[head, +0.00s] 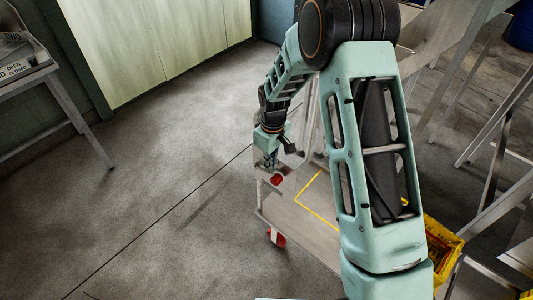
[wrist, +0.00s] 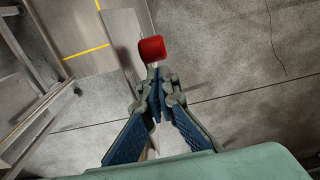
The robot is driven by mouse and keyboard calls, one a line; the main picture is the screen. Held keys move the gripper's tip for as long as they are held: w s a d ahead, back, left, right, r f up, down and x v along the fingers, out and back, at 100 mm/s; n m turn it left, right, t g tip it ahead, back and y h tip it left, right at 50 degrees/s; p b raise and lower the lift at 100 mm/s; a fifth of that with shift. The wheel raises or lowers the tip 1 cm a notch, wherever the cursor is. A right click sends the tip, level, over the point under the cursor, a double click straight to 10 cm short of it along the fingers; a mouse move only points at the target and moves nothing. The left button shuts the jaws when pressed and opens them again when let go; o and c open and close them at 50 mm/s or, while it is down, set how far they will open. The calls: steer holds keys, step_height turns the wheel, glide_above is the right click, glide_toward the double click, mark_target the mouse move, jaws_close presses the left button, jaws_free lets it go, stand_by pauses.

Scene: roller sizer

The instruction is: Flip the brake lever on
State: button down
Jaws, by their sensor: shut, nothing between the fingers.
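The brake lever seems to be the red-tipped part (wrist: 152,49) at the cart's edge, just beyond my fingertips in the wrist view. In the head view a red part (head: 277,180) shows just below my gripper (head: 271,162). My gripper also shows in the wrist view (wrist: 157,98), its blue-padded fingers converging and shut with nothing between them. I cannot tell whether the fingertips touch the red part. The lever's lower portion is hidden behind the fingers.
The cart deck (head: 306,222) with yellow lines lies under and right of my arm, with a red caster (head: 277,238) at its corner. A yellow crate (head: 441,246) and metal frames stand right.

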steer(key=shift+s+d+f, duration=0.3)
steer(key=shift+d+f, duration=0.05)
steer(key=shift+f, duration=0.15)
